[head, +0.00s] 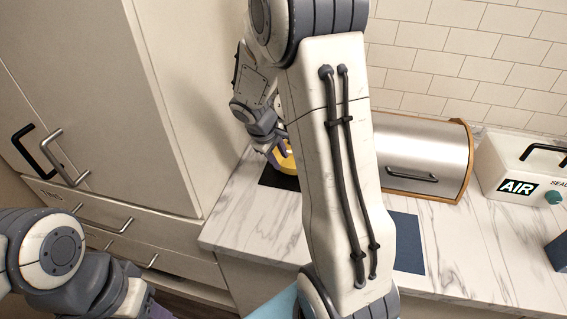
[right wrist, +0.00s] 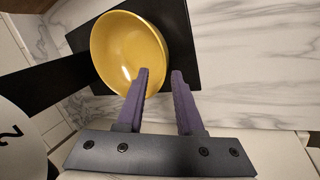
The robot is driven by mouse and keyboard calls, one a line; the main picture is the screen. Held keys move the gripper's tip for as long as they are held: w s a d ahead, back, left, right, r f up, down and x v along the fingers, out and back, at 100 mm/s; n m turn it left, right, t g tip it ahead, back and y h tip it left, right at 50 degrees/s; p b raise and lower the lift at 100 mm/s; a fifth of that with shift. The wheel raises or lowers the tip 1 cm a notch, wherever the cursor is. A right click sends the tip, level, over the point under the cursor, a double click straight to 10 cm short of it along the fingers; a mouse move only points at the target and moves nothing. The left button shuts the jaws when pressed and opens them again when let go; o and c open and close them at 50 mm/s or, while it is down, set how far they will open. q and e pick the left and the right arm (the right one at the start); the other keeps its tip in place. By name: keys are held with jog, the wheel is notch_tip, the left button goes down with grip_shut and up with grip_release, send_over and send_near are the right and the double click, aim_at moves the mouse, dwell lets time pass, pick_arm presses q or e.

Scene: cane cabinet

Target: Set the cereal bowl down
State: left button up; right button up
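The yellow cereal bowl (right wrist: 128,50) is upright on a black square mat (right wrist: 180,22) in the right wrist view, and it looks empty. In the head view, the bowl (head: 286,159) is mostly hidden behind my right arm, on the dark mat (head: 277,178). My right gripper (right wrist: 161,73) is open, with a clear gap between its purple fingers. One fingertip overlaps the bowl's inside and the other lies just outside the rim; contact cannot be told. The right gripper (head: 268,148) also shows small in the head view. My left gripper is at the lower left, mostly cut off by the frame.
A white box labelled AIR (head: 518,172) is at right. A dark blue mat (head: 408,243) lies right of my arm. A tall cabinet (head: 110,100) borders the counter at left.

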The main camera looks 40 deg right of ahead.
jog(key=w+v, duration=0.1)
jog(key=v, duration=0.5)
jog(key=s+a+r+n+y, duration=0.1)
jog(key=s+a+y, duration=0.1)
jog(key=s+a, duration=0.5)
jog(key=s+a+n+y, duration=0.1)
jog(key=s+a, duration=0.2)
jog(key=a, duration=0.8)
jog(key=s+a+y, duration=0.1)
jog(key=s+a, duration=0.3)
jog(key=s, duration=0.3)
jog(key=s+a+n+g+y, duration=0.1)
jog(key=s+a, duration=0.4)
jog(key=s, duration=0.2)
jog(key=shift+n, duration=0.3)
